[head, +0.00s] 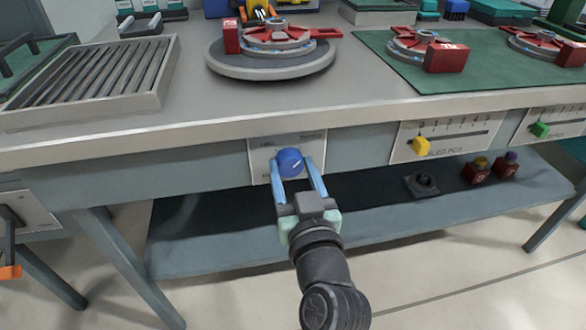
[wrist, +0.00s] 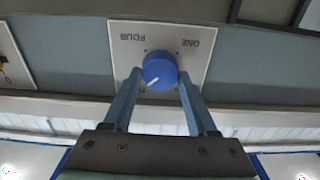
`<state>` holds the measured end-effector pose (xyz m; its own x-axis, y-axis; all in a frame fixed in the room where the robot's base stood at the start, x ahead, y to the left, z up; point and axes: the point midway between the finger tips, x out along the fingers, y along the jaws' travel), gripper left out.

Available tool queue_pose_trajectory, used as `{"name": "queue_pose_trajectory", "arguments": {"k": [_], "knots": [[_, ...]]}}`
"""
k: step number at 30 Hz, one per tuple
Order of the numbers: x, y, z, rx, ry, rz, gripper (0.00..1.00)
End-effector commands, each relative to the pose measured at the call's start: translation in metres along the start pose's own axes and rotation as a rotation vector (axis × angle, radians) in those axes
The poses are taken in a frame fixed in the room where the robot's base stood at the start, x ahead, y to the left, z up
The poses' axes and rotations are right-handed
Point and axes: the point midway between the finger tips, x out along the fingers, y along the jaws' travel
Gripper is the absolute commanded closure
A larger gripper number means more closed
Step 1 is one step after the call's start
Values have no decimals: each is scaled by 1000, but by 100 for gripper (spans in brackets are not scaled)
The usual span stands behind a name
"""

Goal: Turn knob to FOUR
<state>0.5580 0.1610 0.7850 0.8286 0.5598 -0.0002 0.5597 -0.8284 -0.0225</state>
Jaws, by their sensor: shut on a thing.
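The blue knob (head: 289,160) sits on a pale label plate (head: 260,172) on the front of the bench. In the wrist view the knob (wrist: 160,69) appears upside down, with FOUR at the plate's upper left and ONE at its upper right. The lower labels are mostly hidden by my fingers. The knob's white mark points to the lower left there, towards the corner that reads THREE at upper right in the head view. My gripper (head: 291,165) is shut on the knob, one blue finger on each side.
A slider with a yellow handle (head: 421,146) is right of the knob, and one with a green handle (head: 541,130) is farther right. A shelf (head: 220,236) runs below, holding small dark red blocks. A round turntable (head: 270,69) stands on the bench above.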

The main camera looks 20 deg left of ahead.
Motion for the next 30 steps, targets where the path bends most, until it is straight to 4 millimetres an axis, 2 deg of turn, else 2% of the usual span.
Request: {"name": "queue_pose_trajectory", "arguments": {"k": [8,30], "knots": [[0,1,-2,147,-1,2,98],[0,4,0,841,-2,2,98]]}}
